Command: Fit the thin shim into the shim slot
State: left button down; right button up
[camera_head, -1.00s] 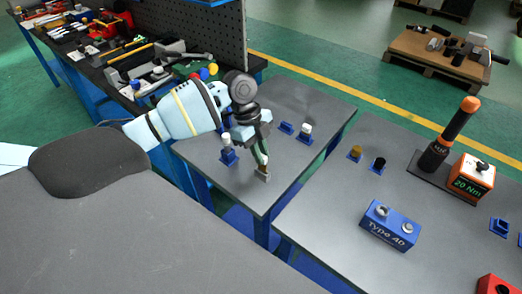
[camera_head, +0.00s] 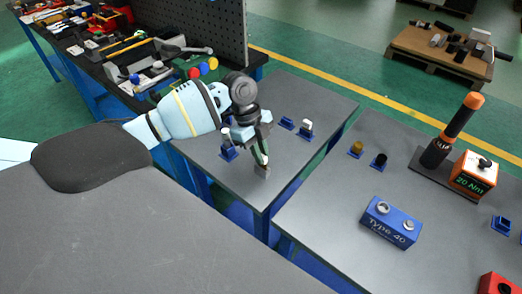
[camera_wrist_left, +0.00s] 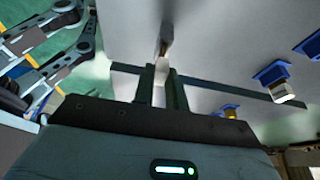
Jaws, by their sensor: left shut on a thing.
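My left gripper (camera_head: 264,158) points down over the near part of the small grey table. It is shut on a small thin grey-brown piece, which I take to be the shim (camera_head: 262,170). The piece also shows beyond the fingertips in the left wrist view (camera_wrist_left: 165,40), with its lower end pale. My left gripper (camera_wrist_left: 161,80) hides part of it there. I cannot tell whether the piece touches the table. I cannot tell which fixture is the shim slot. My right gripper is in neither view.
Blue holders stand on the same table: one beside my gripper (camera_head: 229,154), a low one (camera_head: 287,123) and one with a white-topped part (camera_head: 306,130). A second table at right bears a blue "Type 40" block (camera_head: 390,224) and an orange 20 Nm box (camera_head: 474,175).

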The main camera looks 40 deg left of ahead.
pick_arm(q)
jog(key=shift+f, duration=0.85)
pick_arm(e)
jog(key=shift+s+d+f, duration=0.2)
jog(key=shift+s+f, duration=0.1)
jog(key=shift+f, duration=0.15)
pick_arm(q)
jog(key=c, duration=1.3)
grip_release()
jog(key=shift+c, duration=0.2)
jog(key=shift+r, duration=0.1)
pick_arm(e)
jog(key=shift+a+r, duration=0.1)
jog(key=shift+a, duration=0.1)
